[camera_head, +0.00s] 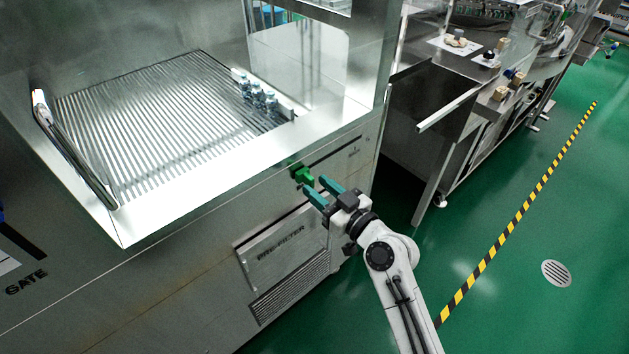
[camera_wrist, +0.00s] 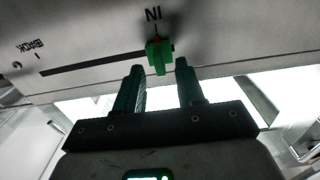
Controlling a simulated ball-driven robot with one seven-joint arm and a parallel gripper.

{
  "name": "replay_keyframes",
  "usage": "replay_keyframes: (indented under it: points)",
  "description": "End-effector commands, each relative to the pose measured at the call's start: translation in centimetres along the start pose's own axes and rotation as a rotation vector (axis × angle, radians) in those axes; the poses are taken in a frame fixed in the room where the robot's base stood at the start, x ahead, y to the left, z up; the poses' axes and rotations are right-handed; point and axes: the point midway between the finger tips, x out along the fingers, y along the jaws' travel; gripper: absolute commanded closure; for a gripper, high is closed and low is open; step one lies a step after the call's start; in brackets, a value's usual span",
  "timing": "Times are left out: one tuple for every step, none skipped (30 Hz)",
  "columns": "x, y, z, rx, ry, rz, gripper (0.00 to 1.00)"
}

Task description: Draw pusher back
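A green handle (camera_head: 302,174) sits in a slot on the front panel of the steel machine. In the wrist view the handle (camera_wrist: 158,55) is below the "IN" label, at one end of the dark slot (camera_wrist: 105,61). The "BACK" label (camera_wrist: 31,47) is near the slot's other end. My gripper (camera_head: 319,187) is open and faces the handle from the front. In the wrist view its two teal fingers (camera_wrist: 160,72) are spread, with the handle between and slightly beyond their tips. I cannot tell whether a finger touches it.
Several small vials (camera_head: 258,94) stand on the ribbed bed (camera_head: 150,120), at its right edge. A "PRE-FILTER" panel (camera_head: 283,243) is below the handle. A steel bench (camera_head: 470,130) stands to the right. Green floor (camera_head: 480,215) is clear between.

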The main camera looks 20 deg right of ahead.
Motion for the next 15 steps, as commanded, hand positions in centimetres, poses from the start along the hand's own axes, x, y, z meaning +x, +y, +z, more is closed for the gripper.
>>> replay_keyframes:
  points:
    - [0.7,0.0,-0.1,0.000,0.000,-0.001,0.62]
    - [1.0,0.0,-0.1,0.000,0.000,-0.001,0.62]
    - [1.4,0.0,-0.1,0.000,0.000,0.000,0.62]
    - [1.6,0.0,-0.1,0.000,0.000,0.000,0.62]
    - [1.8,0.0,0.0,0.000,0.000,0.000,0.62]
    - [2.0,0.0,0.0,0.000,-0.001,0.001,0.62]
    - [2.1,0.0,0.0,0.000,-0.001,0.001,0.62]
    - [2.2,0.0,0.0,0.000,-0.001,0.001,0.62]
    - [2.3,0.0,0.0,0.000,0.000,0.001,0.62]
    - [2.3,0.0,0.0,0.000,0.000,0.001,0.62]
    - [2.3,0.0,0.0,0.000,0.000,0.001,0.62]
    - [2.3,0.0,0.0,0.000,0.000,0.001,0.62]
    - [2.3,0.0,0.1,0.000,-0.001,0.001,0.62]
    - [2.3,0.0,0.1,0.000,-0.001,0.001,0.62]
    - [2.3,0.0,0.1,0.000,-0.001,0.000,0.62]
